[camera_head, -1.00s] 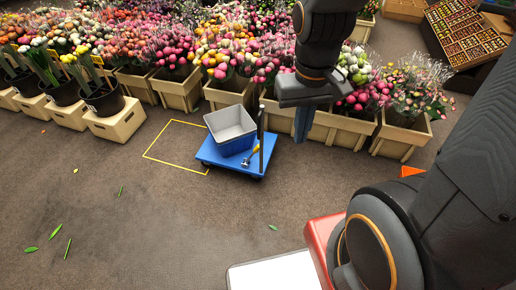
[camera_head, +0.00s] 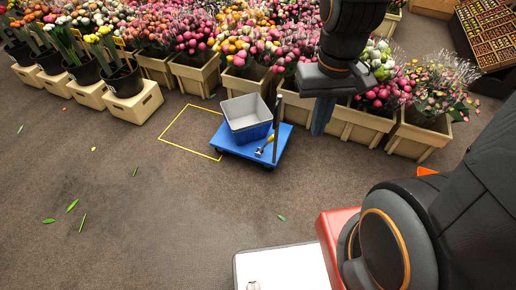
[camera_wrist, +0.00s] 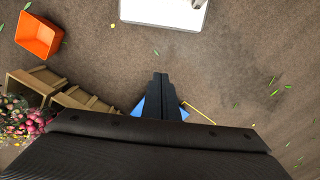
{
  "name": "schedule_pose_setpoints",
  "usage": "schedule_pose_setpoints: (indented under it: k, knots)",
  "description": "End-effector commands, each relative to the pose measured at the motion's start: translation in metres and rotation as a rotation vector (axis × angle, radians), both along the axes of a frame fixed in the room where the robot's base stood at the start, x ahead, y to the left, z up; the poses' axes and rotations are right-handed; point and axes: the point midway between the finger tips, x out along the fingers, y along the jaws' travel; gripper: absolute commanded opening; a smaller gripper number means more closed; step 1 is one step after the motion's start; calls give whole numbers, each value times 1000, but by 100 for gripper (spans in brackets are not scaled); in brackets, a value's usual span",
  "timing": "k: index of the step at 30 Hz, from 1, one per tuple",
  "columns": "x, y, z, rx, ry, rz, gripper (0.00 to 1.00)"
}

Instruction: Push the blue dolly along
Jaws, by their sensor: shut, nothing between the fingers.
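The blue dolly (camera_head: 232,146) stands on the brown floor with a dark upright post (camera_head: 277,128) at its right side. A grey and blue bin (camera_head: 247,118) and a small yellow-handled tool (camera_head: 264,148) rest on its deck. My gripper (camera_head: 319,118) is shut and empty, pointing down to the right of the post with a visible gap in the head view. In the wrist view my gripper's fingers (camera_wrist: 160,82) overlap the dolly (camera_wrist: 140,108). Only small blue parts show beside them, and their height above the deck is hard to tell.
A yellow outline (camera_head: 177,147) lies on the floor left of the dolly, whose left edge overlaps it. Wooden flower crates (camera_head: 250,83) line the back. An orange bin (camera_wrist: 38,36) shows in the wrist view. The floor (camera_head: 150,215) at front left is clear except for leaves.

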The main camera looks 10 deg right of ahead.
Motion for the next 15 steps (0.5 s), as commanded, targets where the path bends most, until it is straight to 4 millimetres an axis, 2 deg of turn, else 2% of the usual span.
schedule_pose_setpoints:
  k: [10,13,15]
  knots:
    - [0,0,0,0,0,0,2]
    - [4,-1,-2,-4,-3,0,19]
    - [15,-3,-8,-13,-13,0,30]
